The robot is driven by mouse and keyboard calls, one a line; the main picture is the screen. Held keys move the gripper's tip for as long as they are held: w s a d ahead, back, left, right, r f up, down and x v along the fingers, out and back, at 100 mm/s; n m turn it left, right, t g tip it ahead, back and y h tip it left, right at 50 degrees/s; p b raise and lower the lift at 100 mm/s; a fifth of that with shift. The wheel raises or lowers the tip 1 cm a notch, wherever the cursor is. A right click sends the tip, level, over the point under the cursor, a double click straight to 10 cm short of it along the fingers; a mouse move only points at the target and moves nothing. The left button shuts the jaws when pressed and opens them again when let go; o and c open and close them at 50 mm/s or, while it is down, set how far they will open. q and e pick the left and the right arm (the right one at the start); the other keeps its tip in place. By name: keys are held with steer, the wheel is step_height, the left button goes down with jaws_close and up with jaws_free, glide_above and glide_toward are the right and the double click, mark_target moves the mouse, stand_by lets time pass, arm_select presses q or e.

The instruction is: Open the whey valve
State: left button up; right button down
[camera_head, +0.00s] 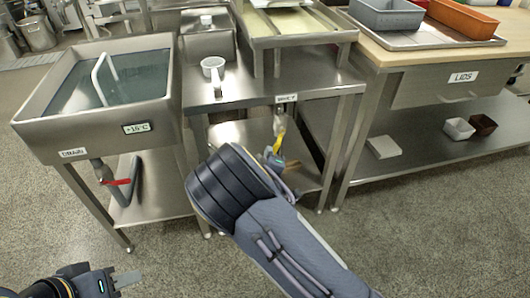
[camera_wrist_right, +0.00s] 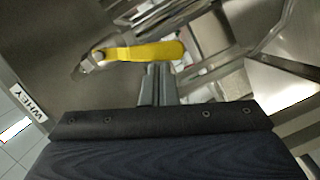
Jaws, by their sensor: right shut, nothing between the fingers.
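The whey valve has a yellow lever handle (camera_wrist_right: 145,51) that lies nearly level across the upper middle of the right wrist view, with its pivot at the left end. In the head view the yellow handle (camera_head: 278,146) shows below the whey label (camera_head: 286,98), under the front edge of the steel table. My right gripper (camera_wrist_right: 158,75) is shut and empty, its fingertips close to the underside of the handle; I cannot tell whether they touch. In the head view my right arm partly hides this spot. My left gripper (camera_head: 122,279) is low at the left, away from the valve, its jaws unclear.
A sink (camera_head: 100,95) with a red-handled drain valve (camera_head: 118,182) stands at the left. A white measuring cup (camera_head: 213,68) sits on the steel table (camera_head: 235,105). A lids table (camera_head: 420,92) with trays is at the right. The floor in front is clear.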

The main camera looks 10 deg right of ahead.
steer(key=d+f+n, duration=0.1)
steer(key=d+n+b, duration=0.1)
steer(key=n, duration=0.1)
steer(key=shift+d+f+t, duration=0.25)
steer(key=shift+f+t, duration=0.15)
steer(key=shift+d, duration=0.1)
stand_by(0.6)
